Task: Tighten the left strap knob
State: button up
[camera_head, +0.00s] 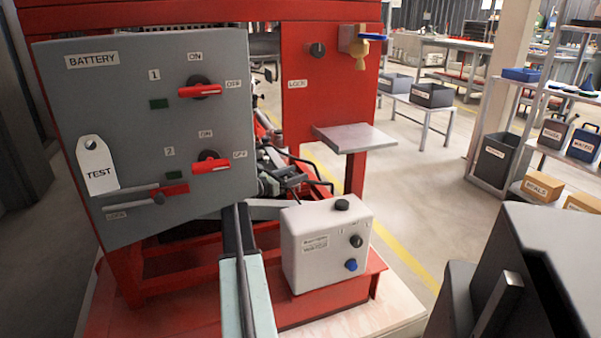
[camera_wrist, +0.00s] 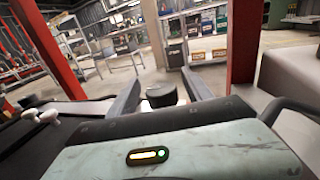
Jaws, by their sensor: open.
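A black round knob (camera_wrist: 161,95) shows in the wrist view between the two fingers of my gripper (camera_wrist: 161,82). The fingers are spread wide, one on each side of the knob, with a visible gap to each. I cannot tell whether they reach around the knob or stand short of it. No label shows which strap knob it is. A white knob-like piece (camera_wrist: 45,116) lies on a dark surface to the left. In the head view my arm runs behind the grey battery panel, and the gripper and knob are hidden there.
The grey battery panel (camera_head: 220,130) with red switches stands close left of my arm. A white box (camera_head: 310,255) with knobs stands close right. Red frame posts (camera_wrist: 242,45) border the wrist view. Open floor and shelves (camera_head: 545,150) lie to the right.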

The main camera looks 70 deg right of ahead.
jog(key=shift+x, duration=1.15)
grip_shut()
jog(key=m+g+y, duration=0.3)
jog(key=shift+s+a+g, duration=0.25)
jog(key=shift+g, duration=0.15)
grip_release()
